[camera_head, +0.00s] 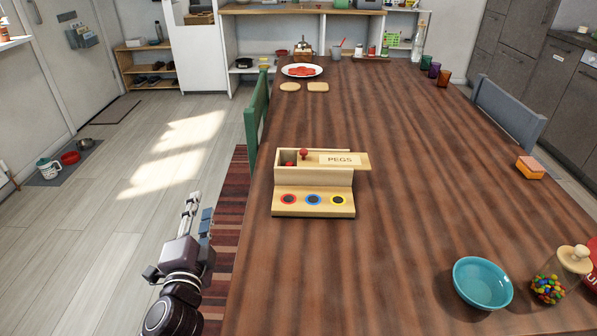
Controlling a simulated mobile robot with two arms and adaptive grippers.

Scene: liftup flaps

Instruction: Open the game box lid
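The light wooden game box (287,180) stands on the long brown table. Its lid (327,161), marked PEGS, sits on top, shifted right so that it sticks out past the box's right side. The left part of the top is uncovered, and red pegs (304,154) show there. A lower front step has red, blue and yellow rings (312,200). My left gripper (199,204) is left of the table edge, well away from the box, its fingers pointing up the picture. The fingers look apart, with nothing between them. My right gripper is not in view.
A teal bowl (482,284) and a jar of coloured sweets (549,288) stand at the front right. An orange-topped block (530,168) lies near the right edge. A green chair (257,112) is at the left edge. The table around the box is clear.

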